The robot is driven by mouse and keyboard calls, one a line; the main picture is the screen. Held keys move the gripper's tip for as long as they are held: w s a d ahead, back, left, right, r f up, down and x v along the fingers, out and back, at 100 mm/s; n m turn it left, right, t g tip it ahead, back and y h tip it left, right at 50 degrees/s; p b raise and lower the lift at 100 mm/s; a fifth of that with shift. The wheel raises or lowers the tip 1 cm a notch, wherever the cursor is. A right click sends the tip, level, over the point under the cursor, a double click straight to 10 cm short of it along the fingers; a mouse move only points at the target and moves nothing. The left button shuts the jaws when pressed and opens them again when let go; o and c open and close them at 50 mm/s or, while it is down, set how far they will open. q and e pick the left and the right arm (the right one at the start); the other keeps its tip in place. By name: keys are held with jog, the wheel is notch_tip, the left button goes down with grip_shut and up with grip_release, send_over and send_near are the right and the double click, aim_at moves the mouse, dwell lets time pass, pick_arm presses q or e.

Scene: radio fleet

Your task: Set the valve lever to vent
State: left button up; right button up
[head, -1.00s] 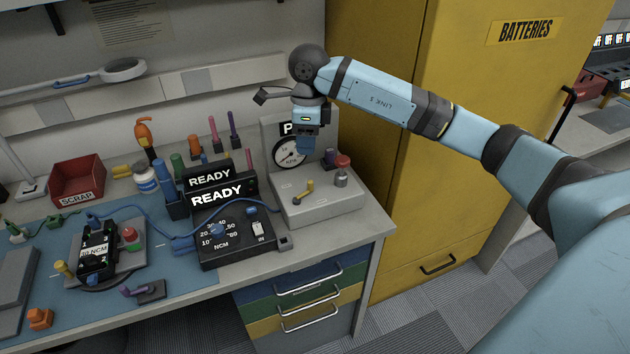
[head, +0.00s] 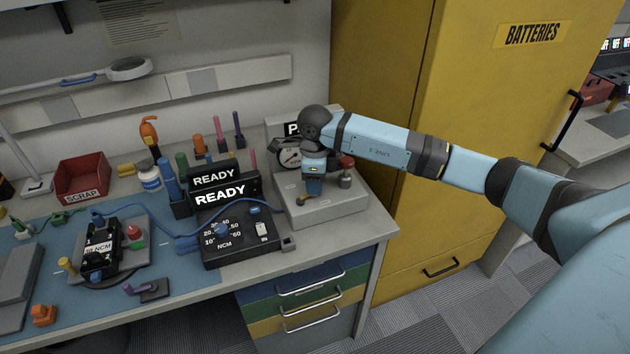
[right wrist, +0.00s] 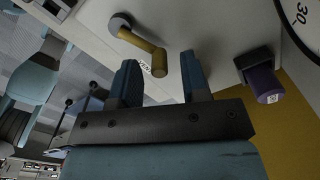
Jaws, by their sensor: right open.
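The valve lever, a small yellow handle (head: 300,200), sits on top of the grey pressure box (head: 345,209) and is partly hidden by my right gripper (head: 313,194) in the head view. In the right wrist view the lever (right wrist: 139,44) runs from a round grey pivot to a bent free end. My right gripper (right wrist: 160,76) is open there, its two blue fingers pointing at the box. The lever's free end lies just beyond the gap between the fingertips, with nothing gripped. A small label (right wrist: 145,68) beside that end is partly legible. My left gripper is out of view.
A purple knob (right wrist: 260,82) stands beside the right finger in the wrist view. A red-topped knob (head: 346,170) and a round gauge (head: 290,154) are close to my gripper. The black READY unit (head: 238,245) stands to the left, the yellow cabinet (head: 385,80) to the right.

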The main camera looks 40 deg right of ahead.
jog(key=shift+f, duration=0.25)
jog(key=c, duration=0.7)
grip_shut()
jog(key=shift+s+m, duration=0.45)
jog(key=shift+m, duration=0.55)
jog(key=shift+s+m, duration=0.3)
jog(key=shift+m, duration=0.7)
